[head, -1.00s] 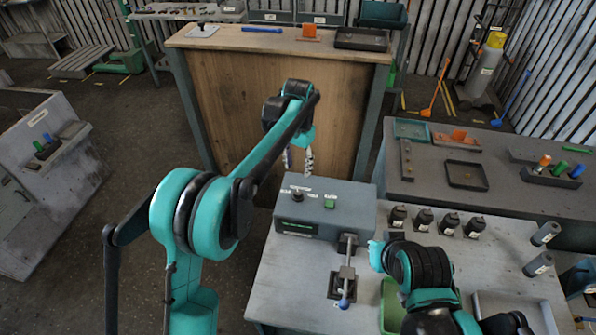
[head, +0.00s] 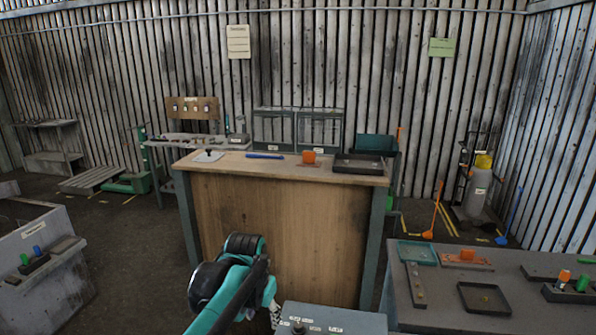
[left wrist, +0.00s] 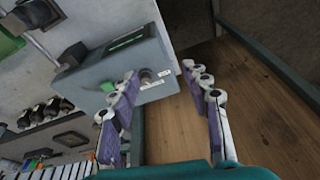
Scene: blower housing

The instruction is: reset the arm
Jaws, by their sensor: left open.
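My left arm (head: 235,285) rises from the bottom of the head view, and its gripper (head: 273,313) shows only in part, low beside the grey control box (head: 330,318). In the left wrist view my left gripper (left wrist: 162,80) has its fingers spread with nothing held between them. The same control box (left wrist: 120,68), with a dark round knob (left wrist: 146,76) and a green display, lies beyond the left finger there. The wooden front of the bench (left wrist: 180,120) fills the space behind the fingers. My right arm and gripper are out of view.
A dark table (head: 440,310) with trays stands at right, a grey cabinet (head: 45,285) at left. Open floor shows left of the bench.

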